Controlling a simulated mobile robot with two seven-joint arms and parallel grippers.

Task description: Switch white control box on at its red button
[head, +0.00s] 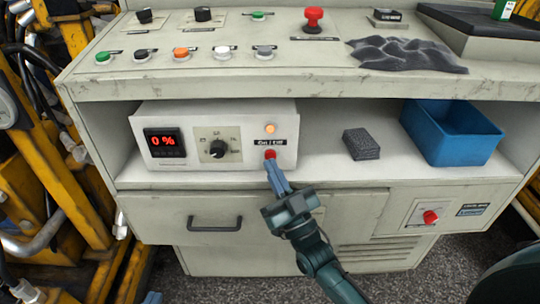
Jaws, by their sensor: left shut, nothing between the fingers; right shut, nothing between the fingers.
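The white control box (215,182) stands on the left of the shelf under the sloped panel. Its display (164,142) reads 0 % in red, and a black knob (218,148) sits in its middle. An orange lamp (270,128) above the On / Off label glows. The red button (269,153) is below that label, its lower part hidden by my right gripper (273,167). That gripper is shut and empty, its fingertips at the button; I cannot tell whether they press it. Only a blue tip of my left gripper (152,298) shows at the bottom edge, shut.
A dark grey sponge-like block (361,144) and a blue bin (454,134) stand farther right on the shelf. The panel above carries several buttons and a red mushroom button (313,19). A drawer with a handle (214,224) is below. Yellow machinery (70,180) stands at left.

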